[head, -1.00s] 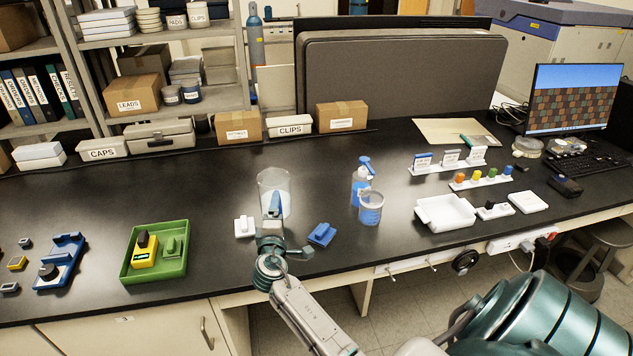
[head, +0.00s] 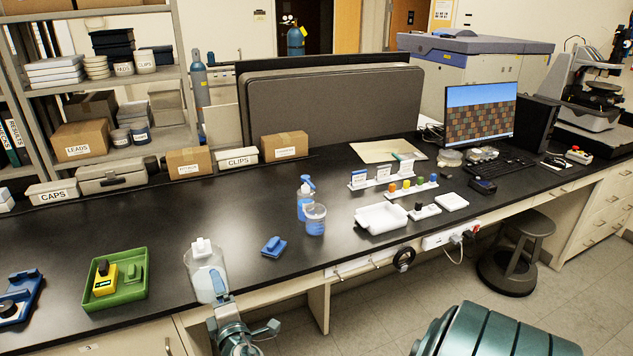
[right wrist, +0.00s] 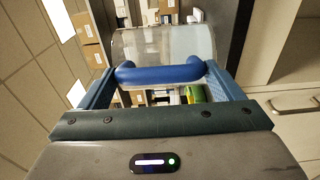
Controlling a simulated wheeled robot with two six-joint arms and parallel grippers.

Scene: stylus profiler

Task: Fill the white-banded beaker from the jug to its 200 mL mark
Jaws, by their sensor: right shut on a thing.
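The jug (head: 207,278) is a clear vessel with a blue handle, at the lower left of centre in the head view. My right gripper (head: 219,302) is shut on that handle. In the right wrist view the blue handle (right wrist: 160,74) lies across between the fingers, with the clear jug wall beyond it. The jug's liquid level is hard to make out. A clear beaker (head: 315,219) with blue inside or on its wall stands upright on the bench, right of and apart from the jug. I cannot make out its band or marks. My left gripper is out of view.
A blue-topped bottle (head: 305,198) stands just behind the beaker. A blue block (head: 273,246) lies between jug and beaker. A green tray (head: 130,290) is left, a white tray (head: 381,217) right.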

